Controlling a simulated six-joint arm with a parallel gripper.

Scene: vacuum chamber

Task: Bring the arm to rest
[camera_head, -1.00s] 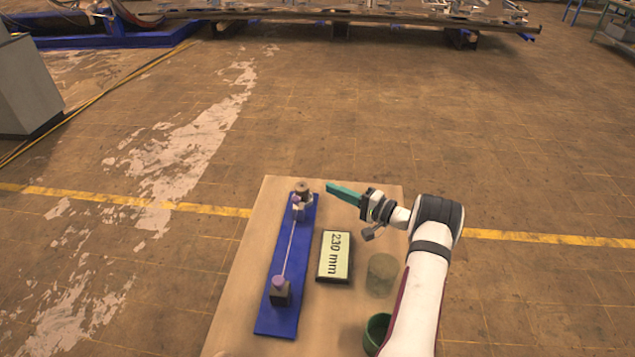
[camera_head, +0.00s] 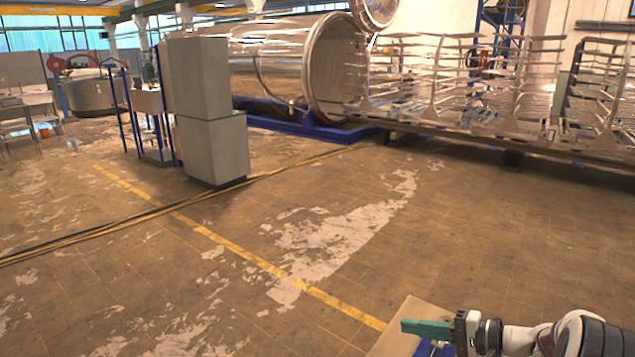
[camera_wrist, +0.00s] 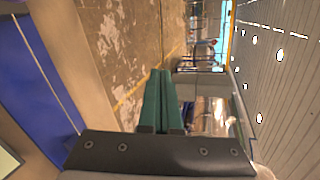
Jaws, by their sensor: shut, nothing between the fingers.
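My gripper (camera_head: 404,326) is at the bottom right of the head view, its green fingers pointing left over the far corner of a wooden table (camera_head: 403,318). The wrist view shows the two green fingers (camera_wrist: 159,78) closed together with nothing between them. The wrist view is turned on its side. My gripper is above the table, apart from the blue base plate (camera_wrist: 38,70), which lies at the left of the wrist view. In the head view only a little blue shows beneath the gripper; most of the table is out of frame.
A grey cabinet (camera_head: 212,145) stands on the floor at the left centre. A large metal vacuum chamber (camera_head: 285,65) on a blue frame and metal racks (camera_head: 450,85) stand at the back. The worn floor with a yellow line (camera_head: 235,248) is open between them and the table.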

